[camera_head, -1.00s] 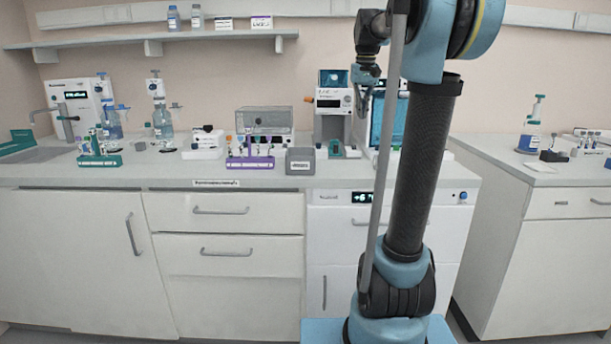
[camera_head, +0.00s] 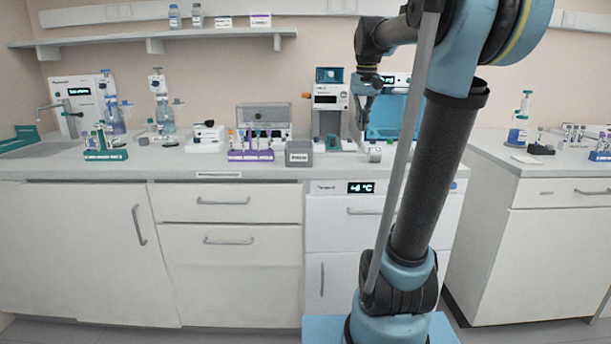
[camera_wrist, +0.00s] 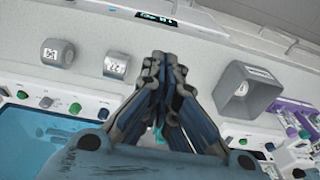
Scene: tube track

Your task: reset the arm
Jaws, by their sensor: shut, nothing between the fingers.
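My gripper (camera_head: 363,122) hangs at the end of my bent arm in the head view, in front of the benchtop instruments and above the counter. In the wrist view my gripper (camera_wrist: 163,58) has its dark fingers drawn together at the tips. Nothing shows between them. The white counter (camera_wrist: 190,72) lies beyond the fingertips in that view. My fingers and palm hide part of the bench there.
A grey box (camera_head: 299,153), a purple tube rack (camera_head: 250,155) and a green tube rack (camera_head: 105,155) stand on the counter. A white instrument (camera_head: 328,98) and a blue-screened device (camera_head: 388,120) stand near my gripper. Two small grey labelled pieces (camera_wrist: 58,52) (camera_wrist: 116,65) lie near the counter edge.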

